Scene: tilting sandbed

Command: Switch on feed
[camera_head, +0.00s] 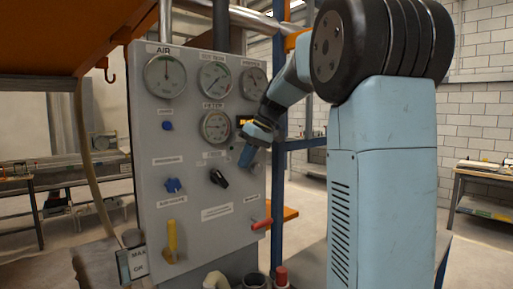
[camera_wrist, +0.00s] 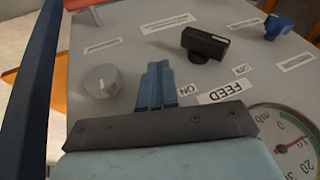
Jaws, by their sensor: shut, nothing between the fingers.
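The black FEED knob (camera_head: 218,178) sits on the grey panel below a small label. It also shows in the wrist view (camera_wrist: 205,43), where the panel's lettering is upside down. The FEED label (camera_wrist: 225,90) has an ON label (camera_wrist: 187,90) at its left and what looks like OFF (camera_wrist: 240,68) above it. The knob's bar is tilted, its right end nearer the OFF label. My gripper (camera_head: 245,158) is shut and empty, up and right of the knob in the head view. In the wrist view its fingertips (camera_wrist: 158,68) are left of the knob, apart from it.
A grey round knob (camera_wrist: 100,80) is left of my fingers in the wrist view. A blue knob (camera_head: 174,186), a yellow lever (camera_head: 172,240) and a red-handled valve (camera_head: 262,224) are on the panel (camera_head: 150,130). Gauges (camera_head: 215,127) are above. A blue post (camera_head: 279,180) stands to the right.

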